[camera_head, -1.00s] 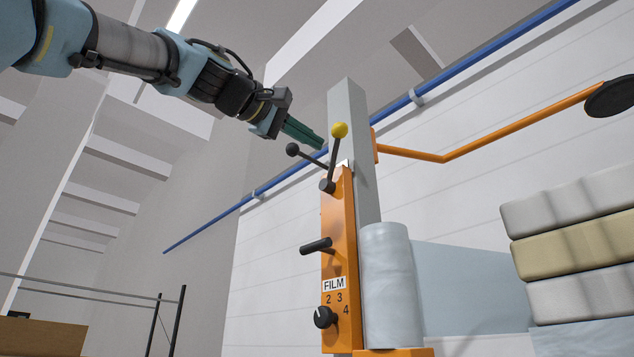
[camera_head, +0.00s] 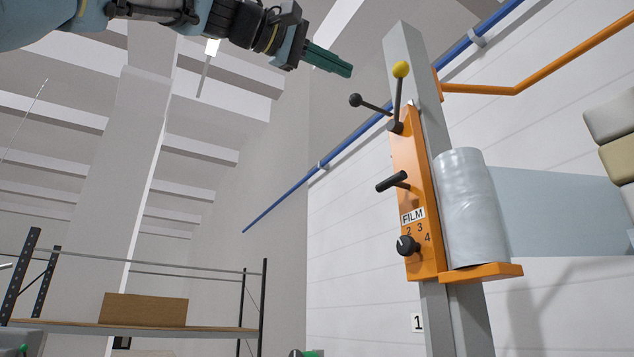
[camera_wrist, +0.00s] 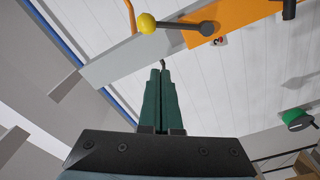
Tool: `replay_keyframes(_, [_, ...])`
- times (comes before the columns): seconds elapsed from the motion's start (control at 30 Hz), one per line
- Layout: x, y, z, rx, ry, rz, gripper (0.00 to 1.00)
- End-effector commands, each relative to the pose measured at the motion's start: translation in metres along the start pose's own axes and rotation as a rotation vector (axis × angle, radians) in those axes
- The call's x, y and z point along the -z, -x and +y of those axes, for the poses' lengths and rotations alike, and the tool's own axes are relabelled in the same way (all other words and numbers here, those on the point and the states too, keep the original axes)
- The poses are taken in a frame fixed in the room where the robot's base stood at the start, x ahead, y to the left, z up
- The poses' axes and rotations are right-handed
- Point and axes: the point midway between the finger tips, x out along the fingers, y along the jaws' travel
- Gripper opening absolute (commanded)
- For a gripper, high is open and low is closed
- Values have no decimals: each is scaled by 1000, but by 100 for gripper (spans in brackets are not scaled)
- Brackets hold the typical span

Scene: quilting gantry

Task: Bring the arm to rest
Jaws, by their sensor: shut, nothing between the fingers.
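My gripper (camera_head: 347,71) is at the top middle of the head view, with its green fingers together and nothing between them. It is left of the grey post (camera_head: 407,48), apart from it in that view. The orange control panel (camera_head: 418,235) on the post carries a yellow-knobbed lever (camera_head: 400,70), a black-knobbed lever (camera_head: 356,100), a black handle (camera_head: 391,181) and a rotary knob (camera_head: 406,245) under a FILM label. In the wrist view my closed fingers (camera_wrist: 160,70) point toward the post, and the yellow knob (camera_wrist: 146,23) shows just beyond them.
A film roll (camera_head: 468,205) stands on an orange shelf right of the panel. An orange bar (camera_head: 480,90) reaches right from the post. A blue pipe (camera_head: 283,205) runs along the wall. A rack (camera_head: 215,329) with a cardboard box (camera_head: 143,310) stands lower left.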

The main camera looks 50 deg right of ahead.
Motion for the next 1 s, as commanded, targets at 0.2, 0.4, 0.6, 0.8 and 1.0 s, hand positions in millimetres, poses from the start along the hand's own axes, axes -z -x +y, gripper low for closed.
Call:
replay_keyframes(0.2, [0,0,0,0,0,0,0])
replay_keyframes(0.4, [12,-6,-28,53,6,23,0])
replay_keyframes(0.6, [54,-12,-146,272,19,107,0])
replay_keyframes(0.8, [87,17,-287,528,33,180,0])
replay_keyframes(1.0, [96,76,-420,777,55,216,0])
